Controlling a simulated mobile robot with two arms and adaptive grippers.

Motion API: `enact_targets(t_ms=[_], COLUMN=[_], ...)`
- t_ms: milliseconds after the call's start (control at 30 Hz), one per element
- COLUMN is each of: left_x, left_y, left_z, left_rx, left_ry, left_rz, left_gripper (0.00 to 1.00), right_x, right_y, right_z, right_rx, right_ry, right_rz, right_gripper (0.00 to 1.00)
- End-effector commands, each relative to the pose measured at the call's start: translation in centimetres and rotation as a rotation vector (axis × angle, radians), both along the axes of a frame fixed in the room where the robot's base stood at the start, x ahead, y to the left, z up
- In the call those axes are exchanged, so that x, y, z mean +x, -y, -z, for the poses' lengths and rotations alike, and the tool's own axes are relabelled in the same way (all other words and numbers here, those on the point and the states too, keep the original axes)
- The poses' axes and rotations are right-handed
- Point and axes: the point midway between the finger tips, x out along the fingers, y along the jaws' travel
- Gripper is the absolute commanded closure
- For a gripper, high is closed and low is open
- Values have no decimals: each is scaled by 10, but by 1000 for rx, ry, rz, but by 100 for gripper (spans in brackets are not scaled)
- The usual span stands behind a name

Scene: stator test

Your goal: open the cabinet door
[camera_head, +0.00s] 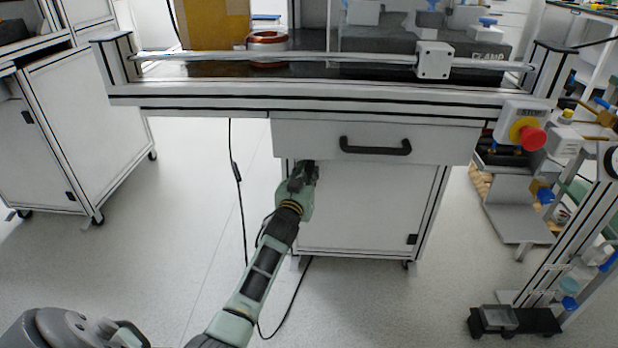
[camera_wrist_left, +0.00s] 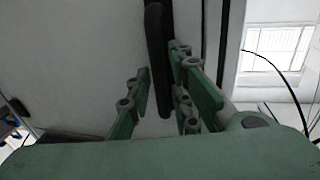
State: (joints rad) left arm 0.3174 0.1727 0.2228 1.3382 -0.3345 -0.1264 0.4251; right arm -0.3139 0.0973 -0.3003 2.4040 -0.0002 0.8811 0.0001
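The cabinet door (camera_head: 365,215) is a light grey panel below a drawer, and it looks closed. My left gripper (camera_head: 305,168) is at the upper left part of the door. In the left wrist view, a black upright bar handle (camera_wrist_left: 157,55) stands out from the grey door surface (camera_wrist_left: 80,60). The fingers of my left gripper (camera_wrist_left: 163,95) are on either side of the handle, open, with a gap at the left finger. The right finger is very close to the handle; contact cannot be told. In the head view the gripper hides the handle. My right gripper is not in view.
A drawer (camera_head: 300,138) with a black handle (camera_head: 375,147) sits just above the door. A red emergency stop button (camera_head: 532,139) is at the bench's right end. A black cable (camera_head: 240,190) hangs left of the cabinet. The floor in front is mostly clear.

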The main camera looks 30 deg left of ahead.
Motion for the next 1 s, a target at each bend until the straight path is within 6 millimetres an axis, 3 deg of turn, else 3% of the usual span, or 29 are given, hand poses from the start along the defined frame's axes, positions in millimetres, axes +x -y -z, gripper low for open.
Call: enact_targets(t_ms=[367, 600, 1000], left_x=[8, 8, 7], left_y=[-3, -2, -2], left_z=[0, 0, 0], left_rx=[1, 1, 1], left_ry=[-1, -1, -1], left_rz=[0, 0, 0], left_gripper=[81, 100, 100], right_x=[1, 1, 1], right_y=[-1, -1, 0], right_z=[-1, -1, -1], right_rx=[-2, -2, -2], right_ry=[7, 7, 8], right_rz=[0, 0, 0], right_gripper=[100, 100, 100])
